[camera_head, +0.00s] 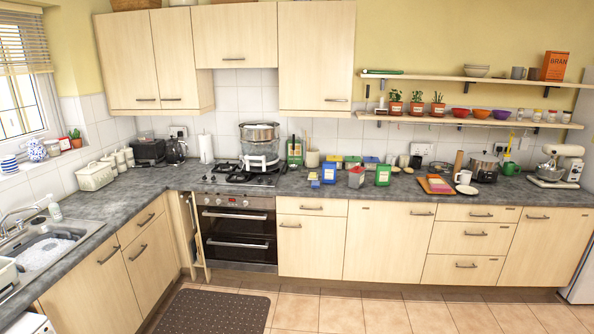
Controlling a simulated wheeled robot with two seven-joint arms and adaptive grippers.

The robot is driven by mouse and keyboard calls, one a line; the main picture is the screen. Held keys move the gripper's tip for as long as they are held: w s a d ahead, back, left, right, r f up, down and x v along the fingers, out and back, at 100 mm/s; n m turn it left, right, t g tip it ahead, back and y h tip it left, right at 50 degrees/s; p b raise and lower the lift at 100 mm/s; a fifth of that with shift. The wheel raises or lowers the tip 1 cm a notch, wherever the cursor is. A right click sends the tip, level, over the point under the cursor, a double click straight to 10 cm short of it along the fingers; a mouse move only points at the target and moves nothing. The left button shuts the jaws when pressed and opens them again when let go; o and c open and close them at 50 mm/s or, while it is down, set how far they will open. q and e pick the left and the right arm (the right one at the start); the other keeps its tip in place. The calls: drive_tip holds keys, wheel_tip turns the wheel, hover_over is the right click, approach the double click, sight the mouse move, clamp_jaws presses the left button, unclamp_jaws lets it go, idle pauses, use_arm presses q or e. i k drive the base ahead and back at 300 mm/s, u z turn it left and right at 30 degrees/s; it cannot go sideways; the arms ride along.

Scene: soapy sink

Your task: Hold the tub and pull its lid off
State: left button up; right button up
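Several small tubs and boxes stand on the grey worktop right of the hob, too small to tell which is the task's tub. A grey-white container with a reddish top (356,178) stands near the front edge. Next to it is a green container with a pale label (383,176). Neither of my grippers is in view.
A steel steamer pot (260,147) stands on the hob above the oven. A soapy sink (45,252) is at left.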

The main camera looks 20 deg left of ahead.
sight(355, 181)
drive_tip(key=u, duration=0.85)
drive_tip(key=i, duration=2)
drive_tip(key=z, duration=0.65)
drive_tip(key=i, duration=0.45)
drive_tip(key=z, duration=0.3)
